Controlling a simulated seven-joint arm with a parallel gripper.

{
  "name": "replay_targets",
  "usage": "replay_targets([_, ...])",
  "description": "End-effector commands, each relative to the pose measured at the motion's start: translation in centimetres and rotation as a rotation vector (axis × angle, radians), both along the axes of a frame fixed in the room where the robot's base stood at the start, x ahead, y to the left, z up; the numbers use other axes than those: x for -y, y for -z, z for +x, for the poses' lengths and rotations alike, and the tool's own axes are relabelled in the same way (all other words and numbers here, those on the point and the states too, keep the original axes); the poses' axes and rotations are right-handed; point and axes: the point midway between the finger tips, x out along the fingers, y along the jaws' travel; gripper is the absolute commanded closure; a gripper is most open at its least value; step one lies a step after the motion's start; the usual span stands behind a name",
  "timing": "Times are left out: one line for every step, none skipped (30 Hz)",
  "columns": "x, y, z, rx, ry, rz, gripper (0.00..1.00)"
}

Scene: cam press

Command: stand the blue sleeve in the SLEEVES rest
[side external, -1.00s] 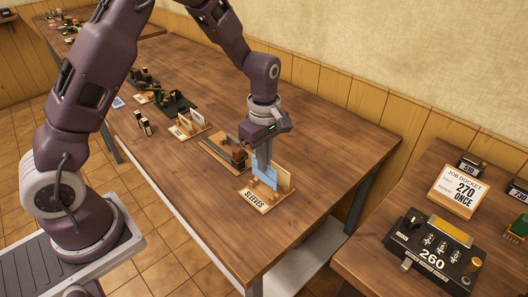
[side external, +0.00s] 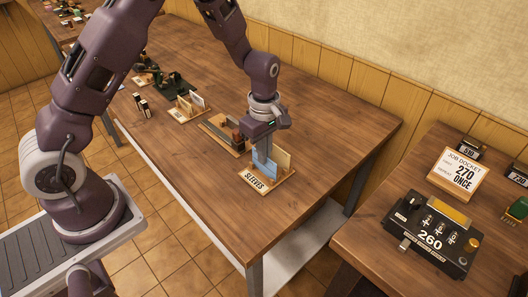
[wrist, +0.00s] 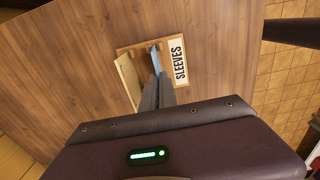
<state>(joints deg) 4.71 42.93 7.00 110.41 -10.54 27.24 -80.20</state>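The blue sleeve (side external: 261,169) is a thin upright panel at the SLEEVES rest, a small wooden base with a white label (side external: 255,182). My gripper (side external: 262,153) points down with its narrow fingers closed together on the sleeve's upper part. In the wrist view the sleeve (wrist: 154,56) shows edge-on beyond the fingertips (wrist: 157,78), over the rest, beside its label (wrist: 179,62). The sleeve's lower edge is low at the rest; I cannot tell whether it is fully seated. A cream sleeve (side external: 284,160) stands in the rest behind it.
A wooden tray with dark and brown parts (side external: 222,134) stands close to the left of the rest. Another card rest (side external: 188,107) is farther left. Table in front and to the right is clear. A control box (side external: 430,240) and job docket (side external: 460,171) are on the right table.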

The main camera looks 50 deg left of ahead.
Motion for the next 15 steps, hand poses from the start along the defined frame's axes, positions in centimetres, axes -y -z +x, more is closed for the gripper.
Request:
replay_targets([0.0,0.06,-0.01,0.0,0.0,0.0,1.0])
replay_targets([0.0,0.09,-0.01,0.0,0.0,0.0,1.0])
replay_targets([0.0,0.13,-0.01,0.0,0.0,0.0,1.0])
replay_targets([0.0,0.16,-0.01,0.0,0.0,0.0,1.0])
replay_targets([0.0,0.19,-0.01,0.0,0.0,0.0,1.0])
replay_targets([0.0,0.23,-0.01,0.0,0.0,0.0,1.0])
replay_targets([0.0,0.26,-0.01,0.0,0.0,0.0,1.0])
replay_targets([0.0,0.29,-0.01,0.0,0.0,0.0,1.0])
replay_targets([0.0,0.33,-0.02,0.0,0.0,0.0,1.0])
replay_targets([0.0,0.36,-0.02,0.0,0.0,0.0,1.0])
replay_targets([0.0,0.35,-0.01,0.0,0.0,0.0,0.92])
replay_targets([0.0,0.34,-0.01,0.0,0.0,0.0,0.84])
replay_targets([0.0,0.34,-0.01,0.0,0.0,0.0,0.78])
replay_targets([0.0,0.34,-0.01,0.0,0.0,0.0,0.72])
replay_targets([0.0,0.34,-0.01,0.0,0.0,0.0,0.72])
